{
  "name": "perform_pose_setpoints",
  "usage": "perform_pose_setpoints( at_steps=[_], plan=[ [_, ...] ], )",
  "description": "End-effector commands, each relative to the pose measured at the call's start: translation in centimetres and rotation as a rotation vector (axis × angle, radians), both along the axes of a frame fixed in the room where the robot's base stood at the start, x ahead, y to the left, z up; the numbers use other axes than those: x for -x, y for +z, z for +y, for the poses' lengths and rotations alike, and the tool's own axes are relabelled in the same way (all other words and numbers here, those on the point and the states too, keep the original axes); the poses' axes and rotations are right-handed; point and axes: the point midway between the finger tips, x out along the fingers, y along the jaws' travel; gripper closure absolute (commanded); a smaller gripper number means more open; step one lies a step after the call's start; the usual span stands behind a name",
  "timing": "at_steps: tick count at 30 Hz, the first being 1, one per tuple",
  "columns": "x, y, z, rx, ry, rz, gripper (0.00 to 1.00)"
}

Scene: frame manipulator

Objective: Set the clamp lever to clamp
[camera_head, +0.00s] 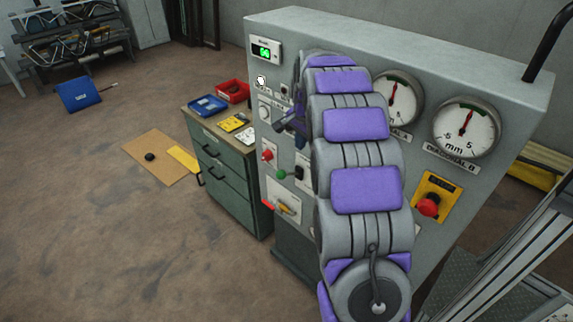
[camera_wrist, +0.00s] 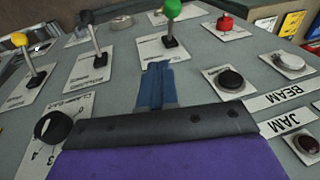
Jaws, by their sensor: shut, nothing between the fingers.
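The control panel (camera_head: 475,60) is a grey cabinet front. The plates' text is too small to read, so I cannot tell which is the clamp lever. My gripper (camera_wrist: 157,70) has blue fingers closed together, in front of the panel below the green-knobbed lever in the picture. It holds nothing. I cannot tell whether it touches the panel. In the head view my arm hides part of the panel.
Two dial gauges (camera_head: 466,132) and a red emergency stop (camera_head: 428,205) are right of my arm. A green drawer cabinet (camera_head: 226,170) stands left of the panel.

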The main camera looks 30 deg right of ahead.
Motion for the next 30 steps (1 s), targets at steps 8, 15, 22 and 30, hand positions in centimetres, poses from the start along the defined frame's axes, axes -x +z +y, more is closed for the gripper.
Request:
perform_pose_setpoints(
  at_steps=[8,15,22,30],
  plan=[
    [-0.1,0.0,0.1,0.000,0.001,0.000,1.00],
    [-0.3,-1.2,-0.2,-0.002,0.001,0.003,1.00],
    [-1.1,-4.5,-0.2,0.000,0.002,0.002,1.00],
    [-2.3,-9.6,-0.2,0.001,0.002,0.002,1.00]
  ],
)
